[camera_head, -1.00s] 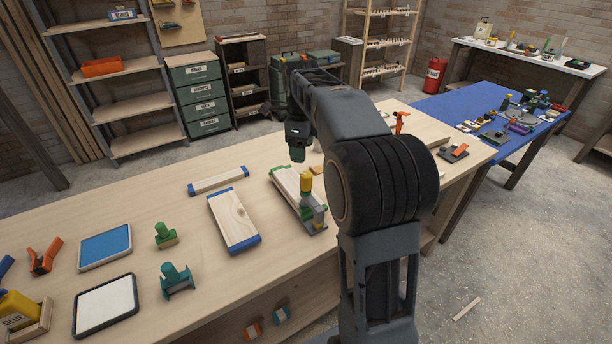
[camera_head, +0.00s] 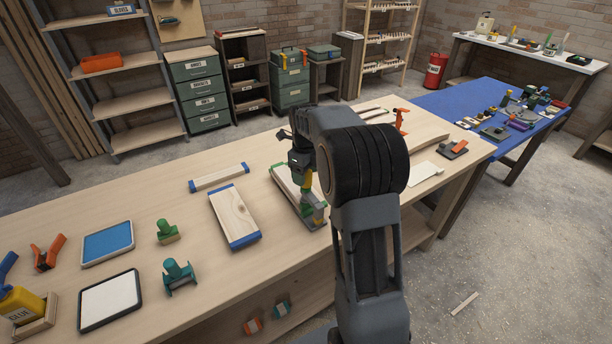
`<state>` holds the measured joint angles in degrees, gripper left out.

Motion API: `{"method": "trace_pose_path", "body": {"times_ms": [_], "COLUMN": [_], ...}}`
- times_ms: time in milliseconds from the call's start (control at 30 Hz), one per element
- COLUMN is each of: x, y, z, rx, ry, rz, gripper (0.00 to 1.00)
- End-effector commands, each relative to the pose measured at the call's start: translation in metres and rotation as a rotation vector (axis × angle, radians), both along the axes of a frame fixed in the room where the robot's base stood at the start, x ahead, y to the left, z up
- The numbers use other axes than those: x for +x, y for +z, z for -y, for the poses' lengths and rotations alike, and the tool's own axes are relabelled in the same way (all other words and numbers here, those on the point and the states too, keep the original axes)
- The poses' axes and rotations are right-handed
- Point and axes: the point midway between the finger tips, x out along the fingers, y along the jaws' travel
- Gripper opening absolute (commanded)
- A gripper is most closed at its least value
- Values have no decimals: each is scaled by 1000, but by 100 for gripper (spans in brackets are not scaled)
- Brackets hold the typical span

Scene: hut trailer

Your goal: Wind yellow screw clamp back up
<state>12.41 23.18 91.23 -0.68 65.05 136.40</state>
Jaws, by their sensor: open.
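The yellow screw clamp (camera_head: 307,194) stands upright at the front end of a pale board (camera_head: 284,183) on the wooden workbench. Its yellow top shows just under my gripper, and its grey and green lower parts show beneath. My gripper (camera_head: 304,181) is open, points down and is right at the clamp's yellow top. I cannot tell whether the fingers are around the top or just above it. My arm covers the area right of the clamp.
Left of the clamp lies a blue-ended board (camera_head: 234,216). A green clamp (camera_head: 167,232) and a teal clamp (camera_head: 178,277) stand farther left on the workbench (camera_head: 150,205). An orange-handled tool (camera_head: 401,120) stands behind my arm. The bench between the boards is clear.

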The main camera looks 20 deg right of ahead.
Motion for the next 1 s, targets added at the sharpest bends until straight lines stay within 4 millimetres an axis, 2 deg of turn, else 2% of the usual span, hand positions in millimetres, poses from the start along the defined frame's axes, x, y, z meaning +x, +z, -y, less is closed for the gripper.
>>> {"method": "trace_pose_path", "body": {"times_ms": [200, 567, 1000], "x": [0, 0, 0], "y": [-15, -18, -18], "z": [0, 0, 0], "rx": [0, 0, 0], "ry": [0, 1, 1], "rz": [0, 0, 1], "gripper": [65, 65, 23]}}
